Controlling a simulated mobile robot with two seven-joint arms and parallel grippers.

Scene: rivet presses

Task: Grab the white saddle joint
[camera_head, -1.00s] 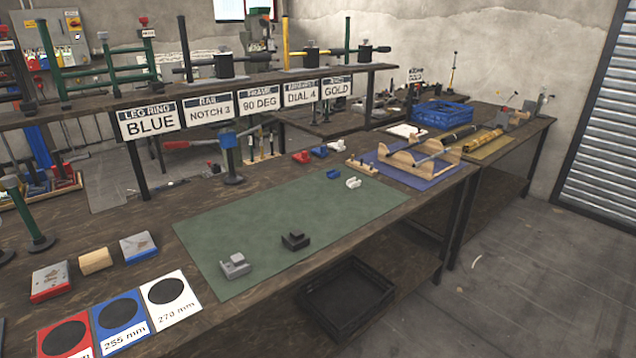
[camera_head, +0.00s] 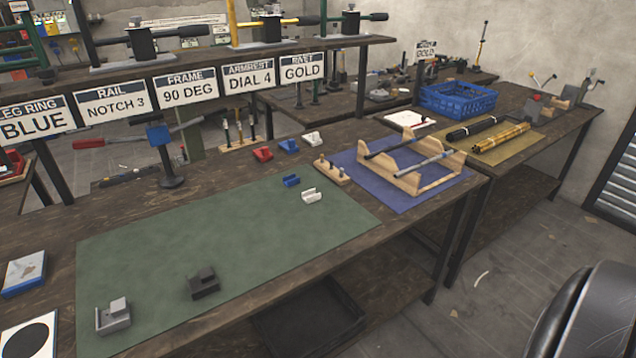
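Two small white joints show. One white joint (camera_head: 312,195) sits on the right part of the green mat (camera_head: 215,235), just in front of a small blue joint (camera_head: 291,181). The other white joint (camera_head: 312,139) stands on the bare wood behind the mat, beside a blue joint (camera_head: 288,146) and a red joint (camera_head: 262,154). Both have a U-like shape; I cannot tell from their shape which is the saddle joint. Neither of my grippers is in view.
A grey joint (camera_head: 113,317) and a black joint (camera_head: 204,283) lie at the mat's front left. A wooden cradle with rods (camera_head: 415,165) stands on a blue mat to the right. A sign shelf (camera_head: 200,56) overhangs the back. The mat's middle is clear.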

